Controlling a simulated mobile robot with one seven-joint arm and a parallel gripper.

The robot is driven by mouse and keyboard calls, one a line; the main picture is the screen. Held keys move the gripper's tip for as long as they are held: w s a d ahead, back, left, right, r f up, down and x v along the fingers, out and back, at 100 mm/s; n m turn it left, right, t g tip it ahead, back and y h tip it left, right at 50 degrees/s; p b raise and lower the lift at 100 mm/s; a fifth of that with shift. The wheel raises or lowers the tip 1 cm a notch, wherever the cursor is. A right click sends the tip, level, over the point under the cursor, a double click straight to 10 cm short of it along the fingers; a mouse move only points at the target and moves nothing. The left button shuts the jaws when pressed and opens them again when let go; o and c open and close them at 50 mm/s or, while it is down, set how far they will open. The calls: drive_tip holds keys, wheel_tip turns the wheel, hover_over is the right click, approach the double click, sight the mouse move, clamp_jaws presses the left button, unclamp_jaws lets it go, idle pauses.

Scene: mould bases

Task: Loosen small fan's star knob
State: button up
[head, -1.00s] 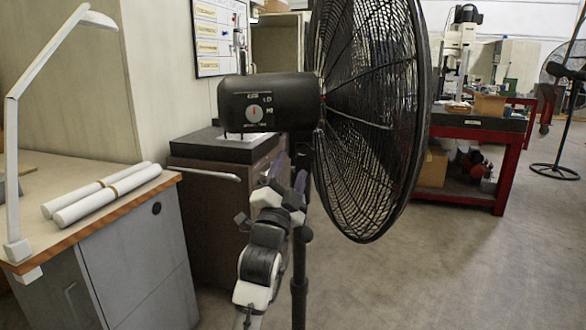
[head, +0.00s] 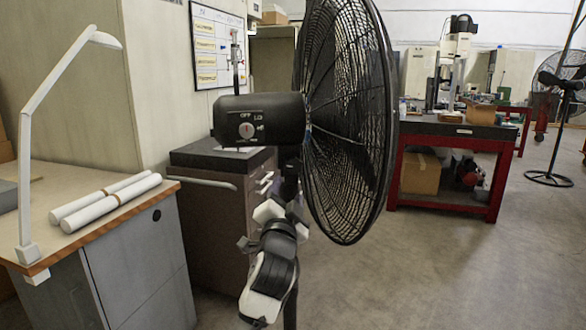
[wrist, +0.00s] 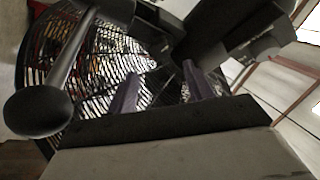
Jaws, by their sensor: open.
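A black pedestal fan (head: 345,120) stands close in front, its grille facing right. Its motor housing (head: 258,120) carries a dial on the side. My arm rises in front of its pole, and my gripper's fingertips are hidden in the head view. In the wrist view my gripper (wrist: 160,88) is open, with two purple fingers apart and nothing seen between them. The fan's grille (wrist: 105,48) lies beyond the fingers. A dark rounded end on a rod (wrist: 38,110) is at left; I cannot tell whether it is the star knob. No star knob is clear in the head view.
A wooden-topped bench (head: 100,215) with white rolls (head: 105,200) and a white lamp (head: 60,75) is at left. A dark drawer cabinet (head: 215,215) stands behind my arm. A red workbench (head: 455,130) and another fan (head: 560,85) are farther right.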

sight(292, 168)
drive_tip(key=p+x, duration=0.2)
drive_tip(key=x, duration=0.7)
drive_tip(key=shift+w+r+p, duration=0.1)
drive_tip(key=shift+w+p, duration=0.2)
drive_tip(key=shift+p, duration=0.05)
